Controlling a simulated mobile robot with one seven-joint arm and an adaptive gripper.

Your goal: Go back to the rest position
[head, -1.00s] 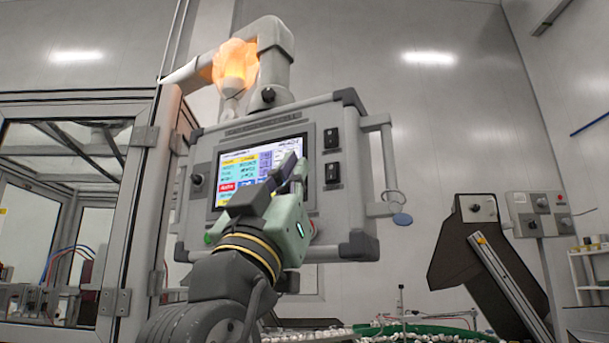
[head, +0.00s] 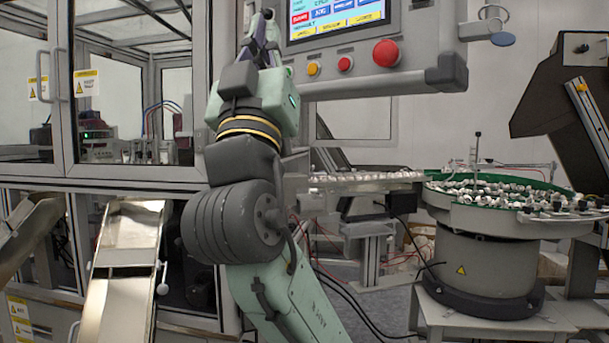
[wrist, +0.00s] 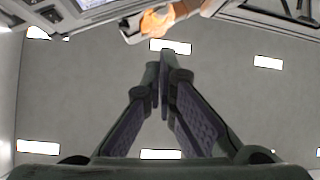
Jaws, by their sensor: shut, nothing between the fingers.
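My gripper (head: 262,42) points upward in the head view, just left of the control panel's screen (head: 335,14). In the wrist view my gripper (wrist: 163,72) has its fingertips together with nothing between them. I cannot tell from the head view how far the fingers are from the panel. The wrist view faces the ceiling, with the lit orange lamp (wrist: 160,20) at its top.
A glazed machine cabinet (head: 62,130) stands at the left, with metal chutes (head: 125,240) below it. A bowl feeder (head: 485,265) full of small parts stands at the right, with a feed track (head: 365,178) leading left. A dark hopper (head: 545,95) rises behind it.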

